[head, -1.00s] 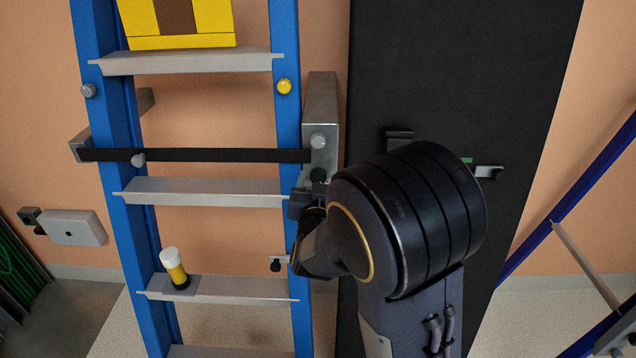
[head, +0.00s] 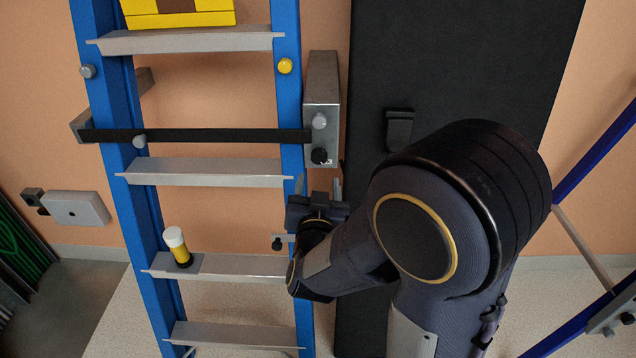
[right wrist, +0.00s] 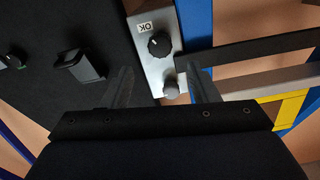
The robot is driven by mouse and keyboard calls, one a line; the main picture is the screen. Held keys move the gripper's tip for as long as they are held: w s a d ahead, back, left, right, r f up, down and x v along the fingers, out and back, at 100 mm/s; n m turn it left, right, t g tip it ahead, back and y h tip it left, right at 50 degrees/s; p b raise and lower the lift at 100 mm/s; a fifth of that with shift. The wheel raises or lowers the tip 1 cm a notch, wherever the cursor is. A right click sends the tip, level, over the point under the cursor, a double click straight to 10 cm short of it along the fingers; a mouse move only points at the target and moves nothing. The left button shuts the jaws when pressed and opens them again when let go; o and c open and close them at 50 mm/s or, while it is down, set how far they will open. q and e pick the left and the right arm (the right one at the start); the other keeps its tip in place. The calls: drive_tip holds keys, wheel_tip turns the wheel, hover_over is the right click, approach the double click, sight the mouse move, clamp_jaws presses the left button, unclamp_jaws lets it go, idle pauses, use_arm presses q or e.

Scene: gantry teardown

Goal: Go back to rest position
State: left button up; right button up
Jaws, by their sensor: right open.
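My right gripper (head: 318,190) is in the head view, just below a grey box (head: 321,88) beside the blue ladder's right rail. Its two fingers point up and stand apart, with nothing between them. In the right wrist view the open fingers (right wrist: 162,90) reach towards the same grey box (right wrist: 150,62), which bears a black knob (right wrist: 158,44), a grey knob (right wrist: 171,88) and an "OK" label. The fingers look clear of the black knob (head: 319,156). My right arm crosses the lower right of the head view and hides part of the black panel. My left gripper is not in view.
The blue ladder (head: 290,100) stands at left, with a black strap (head: 200,135) across it and a yellow-and-white cylinder (head: 176,246) on a low rung. A black panel (head: 450,60) with a black bracket (head: 398,128) stands behind my arm. Another blue frame (head: 590,165) is at right.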

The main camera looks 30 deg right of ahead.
drive_tip(key=s+a+f+n+g+y+p, duration=0.1)
drive_tip(key=s+a+f+g+y, duration=0.15)
drive_tip(key=a+f+y, duration=0.55)
drive_tip(key=s+r+n+g+y, duration=0.2)
drive_tip(key=s+g, duration=0.1)
drive_tip(key=s, duration=0.6)
drive_tip(key=s+d+r+n+g+y+p, duration=0.1)
drive_tip(key=s+r+n+g+y, duration=0.2)
drive_tip(key=s, duration=0.6)
drive_tip(key=shift+s+r+g, duration=0.3)
drive_tip(key=shift+s+g, duration=0.1)
drive_tip(key=shift+g, duration=0.05)
